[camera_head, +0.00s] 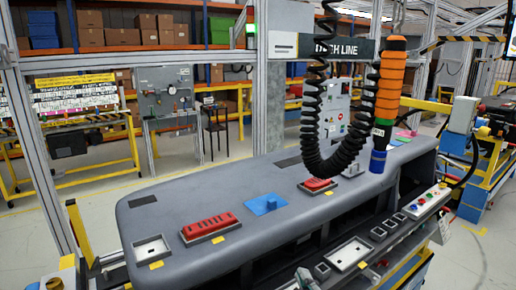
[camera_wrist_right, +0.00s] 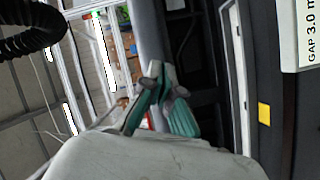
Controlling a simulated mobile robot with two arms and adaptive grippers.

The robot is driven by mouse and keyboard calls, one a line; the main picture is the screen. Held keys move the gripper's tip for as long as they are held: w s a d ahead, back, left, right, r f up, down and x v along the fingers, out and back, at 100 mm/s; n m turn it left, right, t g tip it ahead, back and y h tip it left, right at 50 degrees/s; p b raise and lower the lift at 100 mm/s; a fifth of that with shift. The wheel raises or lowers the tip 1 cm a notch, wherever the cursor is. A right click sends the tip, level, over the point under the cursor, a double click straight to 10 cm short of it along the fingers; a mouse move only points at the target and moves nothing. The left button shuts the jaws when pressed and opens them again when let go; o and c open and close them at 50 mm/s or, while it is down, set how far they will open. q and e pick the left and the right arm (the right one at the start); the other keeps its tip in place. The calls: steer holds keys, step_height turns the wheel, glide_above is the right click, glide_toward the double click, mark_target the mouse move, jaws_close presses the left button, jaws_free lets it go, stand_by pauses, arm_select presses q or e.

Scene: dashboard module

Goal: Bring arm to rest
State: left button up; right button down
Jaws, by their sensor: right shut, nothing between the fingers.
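My right gripper (camera_wrist_right: 160,92) shows in the right wrist view, with dark fingers and teal pads. It is shut and empty, apart from any object. In the head view, a small dark shape at the bottom edge may be part of it, but I cannot tell. The grey dashboard module (camera_head: 290,215) lies across the head view. My left gripper is not in view.
A control panel (camera_head: 425,204) runs along the near right side.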

steer(key=s+d+f+m+g+h, duration=0.1)
steer(key=s+d+f+m+g, duration=0.25)
steer(key=s+f, duration=0.3)
steer(key=s+d+f+m+g+h, duration=0.1)
steer(key=s+d+f+m+g, duration=0.3)
steer(key=f, duration=0.4)
steer(key=s+d+f+m+g, duration=0.2)
steer(key=s+f+g, duration=0.1)
steer(key=s, duration=0.5)
steer(key=s+d+f+m+g, duration=0.1)
steer(key=s+f+m+g, duration=0.25)
steer(key=s, duration=0.55)
steer(key=s+d+f+x, duration=0.1)
steer(key=s+x, duration=0.2)
steer(key=x, duration=0.9)
steer(key=s+d+x, duration=0.1)
steer(key=s+x, duration=0.2)
steer(key=x, duration=1)
steer(key=s+d+f+n+g+h+b, duration=0.1)
steer(key=s+d+f, duration=0.2)
steer(key=s+f, duration=1.2)
step_height(320, 180, down, 3)
steer(key=shift+s+f, duration=0.15)
steer(key=shift+s, duration=0.2)
steer(key=shift+d, duration=0.1)
